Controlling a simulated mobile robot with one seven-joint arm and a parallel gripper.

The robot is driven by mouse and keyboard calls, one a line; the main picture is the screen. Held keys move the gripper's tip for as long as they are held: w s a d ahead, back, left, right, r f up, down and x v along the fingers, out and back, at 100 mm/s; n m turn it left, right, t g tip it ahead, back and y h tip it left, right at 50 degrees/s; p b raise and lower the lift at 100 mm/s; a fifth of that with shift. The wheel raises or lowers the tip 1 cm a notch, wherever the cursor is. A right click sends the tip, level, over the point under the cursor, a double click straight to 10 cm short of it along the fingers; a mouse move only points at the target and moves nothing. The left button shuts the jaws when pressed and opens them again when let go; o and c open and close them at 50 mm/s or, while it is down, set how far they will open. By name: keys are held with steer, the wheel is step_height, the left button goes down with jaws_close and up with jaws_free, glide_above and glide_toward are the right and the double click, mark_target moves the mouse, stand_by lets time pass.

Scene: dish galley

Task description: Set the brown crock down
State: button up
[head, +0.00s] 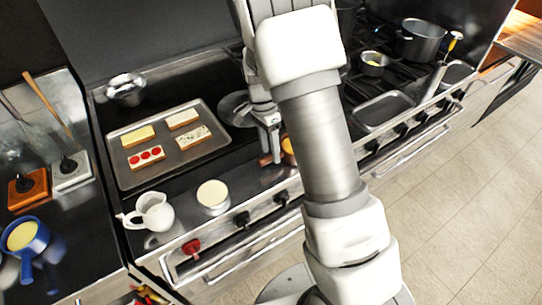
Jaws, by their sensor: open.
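My gripper (271,150) is open and points down over the front of the dark stove top, right of the baking tray. A small brown thing, probably the brown crock (288,146), shows just right of my fingers. My arm hides most of it, so I cannot tell its full shape or whether it touches the fingers. It appears to stand on the counter near the front edge. A short brown piece (265,160) shows at the fingertips; I cannot tell whether it is part of the crock.
A baking tray (124,178) holds several decorated slabs. A white jug (154,211) and a cream-filled tin (212,196) stand along the front. A steel bowl (126,90) is behind. Pots (421,40) and an empty tray (384,110) are right. A blue pan (25,240) is left.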

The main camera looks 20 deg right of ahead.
step_height(320, 180, up, 8)
steer(key=w+r, duration=0.1)
steer(key=w, duration=0.1)
steer(key=s+r+n+t+y, duration=0.1)
steer(key=s+r+n+t, duration=0.2)
steer(key=s+r+n, duration=0.55)
steer(key=s+r+n+t, duration=0.2)
steer(key=s+r, duration=0.1)
steer(key=s, duration=0.4)
steer(key=s+r+n+t, duration=0.2)
steer(key=s+r+n, duration=0.1)
steer(key=s, duration=0.4)
steer(key=shift+s+r+n+t, duration=0.2)
steer(key=shift+s+n+t, duration=0.05)
steer(key=shift+n+t, duration=0.1)
steer(key=shift+d, duration=0.1)
steer(key=shift+c, duration=0.6)
steer(key=shift+d, duration=0.15)
